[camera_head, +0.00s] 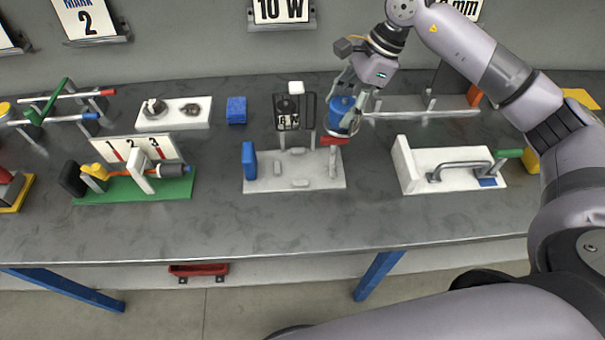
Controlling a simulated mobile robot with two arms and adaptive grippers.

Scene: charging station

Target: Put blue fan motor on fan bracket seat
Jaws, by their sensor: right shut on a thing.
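My right gripper (352,98) reaches in from the upper right and is shut on the blue fan motor (340,113), a short blue cylinder. It holds the motor at the back right of a light grey fixture plate (262,178). The gripper's fingers partly cover the motor, and whether the motor touches anything below is unclear. My left gripper is not in view.
A white fixture with a grey handle (460,164) stands to the right. A green-based fixture (178,188) stands to the left. A blue block (236,110) and a white plate (174,122) lie behind. The table's front strip (290,225) is clear.

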